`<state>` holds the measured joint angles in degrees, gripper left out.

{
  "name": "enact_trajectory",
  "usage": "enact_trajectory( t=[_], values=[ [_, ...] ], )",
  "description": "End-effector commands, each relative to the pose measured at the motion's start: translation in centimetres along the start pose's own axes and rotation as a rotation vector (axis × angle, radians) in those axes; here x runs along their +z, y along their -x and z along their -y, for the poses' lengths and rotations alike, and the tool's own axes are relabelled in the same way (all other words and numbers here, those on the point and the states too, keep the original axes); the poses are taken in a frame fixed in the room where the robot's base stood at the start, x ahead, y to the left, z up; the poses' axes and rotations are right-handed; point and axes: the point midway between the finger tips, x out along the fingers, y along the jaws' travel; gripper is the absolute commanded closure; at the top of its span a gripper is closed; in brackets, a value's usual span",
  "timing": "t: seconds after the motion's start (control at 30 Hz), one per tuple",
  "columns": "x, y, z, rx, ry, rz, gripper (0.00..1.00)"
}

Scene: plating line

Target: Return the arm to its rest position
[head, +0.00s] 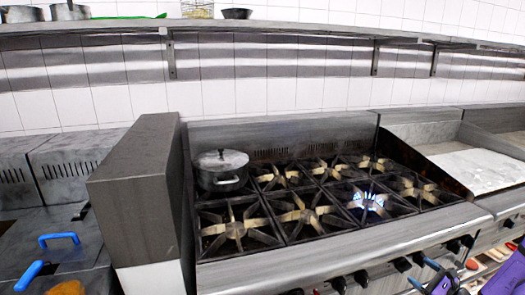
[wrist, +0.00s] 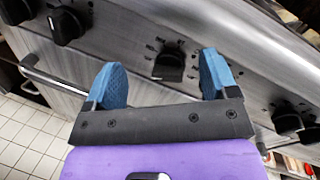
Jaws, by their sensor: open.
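My gripper (head: 423,273) is low at the right in the head view, in front of the stove's knob panel. In the wrist view my gripper (wrist: 160,62) is open, its two blue fingers spread apart with nothing held. A black knob (wrist: 168,66) shows between and beyond the fingertips; I cannot tell whether the fingers touch it. The stove (head: 340,258) has a lit burner (head: 368,202) with a blue flame in its front row.
A lidded grey pot (head: 221,171) stands on the back left burner. A shelf (head: 270,27) with pots runs along the wall above. A flat griddle (head: 480,170) is right of the stove. More knobs (wrist: 66,24) line the panel. The tiled floor (wrist: 30,135) shows at lower left.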

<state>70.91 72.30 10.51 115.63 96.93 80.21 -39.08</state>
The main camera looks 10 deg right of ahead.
Motion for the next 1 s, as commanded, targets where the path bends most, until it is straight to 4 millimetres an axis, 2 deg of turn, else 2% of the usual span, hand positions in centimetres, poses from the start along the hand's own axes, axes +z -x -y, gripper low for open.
enact_trajectory(
  t=[0.03,0.2,0.5,0.77,1.0],
  values=[
    [2.1,-1.2,0.7,0.063,0.034,0.028,0.20],
    [8.3,-4.0,1.4,0.262,0.120,0.101,0.20],
    [19.4,-7.6,0.8,0.608,0.298,0.199,0.20],
    [28.4,-8.7,-1.0,0.886,0.480,0.248,0.20],
    [36.0,-8.2,-3.0,1.112,0.677,0.265,0.20]
  ],
)
